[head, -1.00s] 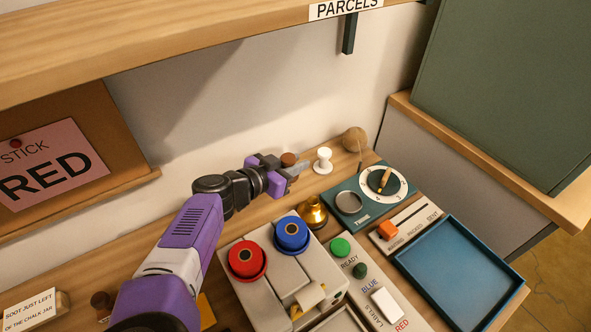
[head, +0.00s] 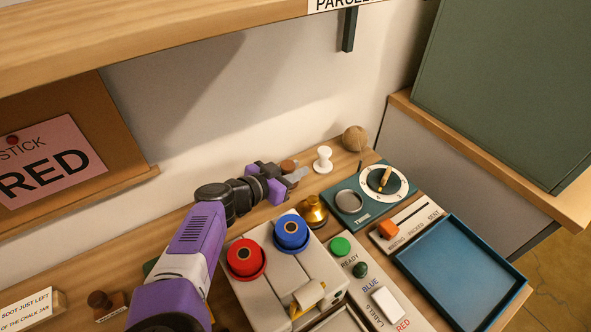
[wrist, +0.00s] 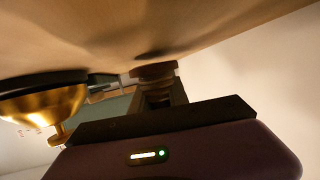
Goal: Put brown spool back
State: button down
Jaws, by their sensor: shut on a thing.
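The brown spool (head: 288,165) is between the fingers of my gripper (head: 292,176), near the wall at the back of the table. My gripper is shut on it, and only its upper part shows in the head view. In the wrist view the brown spool (wrist: 153,71) shows at the fingers, very near the wooden table top with a dark shadow beside it. I cannot tell whether it touches the table. A white spool (head: 323,160) stands upright just right of my gripper.
A brass bell-like piece (head: 314,212) is close in front of my gripper. A twine ball (head: 354,139) and a teal dial board (head: 352,218) are to the right. A machine with red (head: 246,257) and blue (head: 291,233) spools is nearer. A blue tray (head: 455,272) lies at right.

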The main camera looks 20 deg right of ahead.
jog(key=c, duration=1.3)
grip_release()
jog(key=shift+s+f, duration=0.15)
jog(key=shift+f, duration=0.55)
jog(key=shift+r, duration=0.35)
jog(key=v, duration=0.8)
jog(key=r+v, duration=0.1)
jog(key=v, duration=0.3)
jog(key=shift+r, duration=0.1)
